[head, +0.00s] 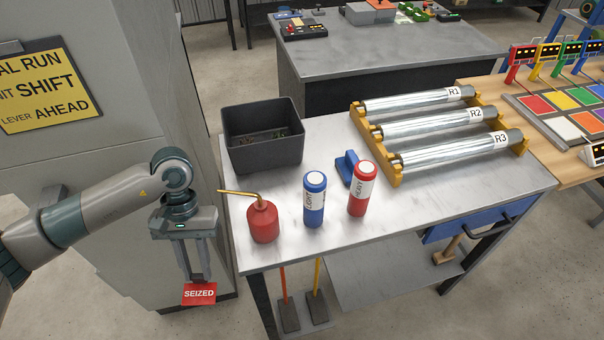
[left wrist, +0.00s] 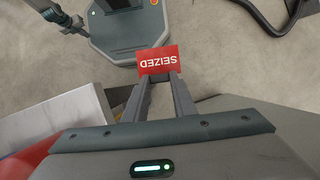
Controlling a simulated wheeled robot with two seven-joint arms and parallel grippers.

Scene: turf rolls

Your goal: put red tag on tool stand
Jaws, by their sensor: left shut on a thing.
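The red tag (head: 199,294), lettered SEIZED, is held at the fingertips of my left gripper (head: 197,280). The gripper is shut on it and points down, left of the metal-topped table's front left corner and apart from the table. The tag also shows in the left wrist view (left wrist: 158,60), across the fingertips, with its lettering upside down. I cannot tell for sure which thing is the tool stand; a small blue stand (head: 346,167) is on the table, partly hidden behind the red cylinder. My right gripper is not in view.
The table (head: 285,248) bears a red oil can (head: 263,222), a blue cylinder (head: 314,200), a red cylinder (head: 361,190), a dark bin (head: 265,140) and a yellow rack (head: 395,172) with metal rollers. A grey cabinet (head: 100,190) stands behind my left arm.

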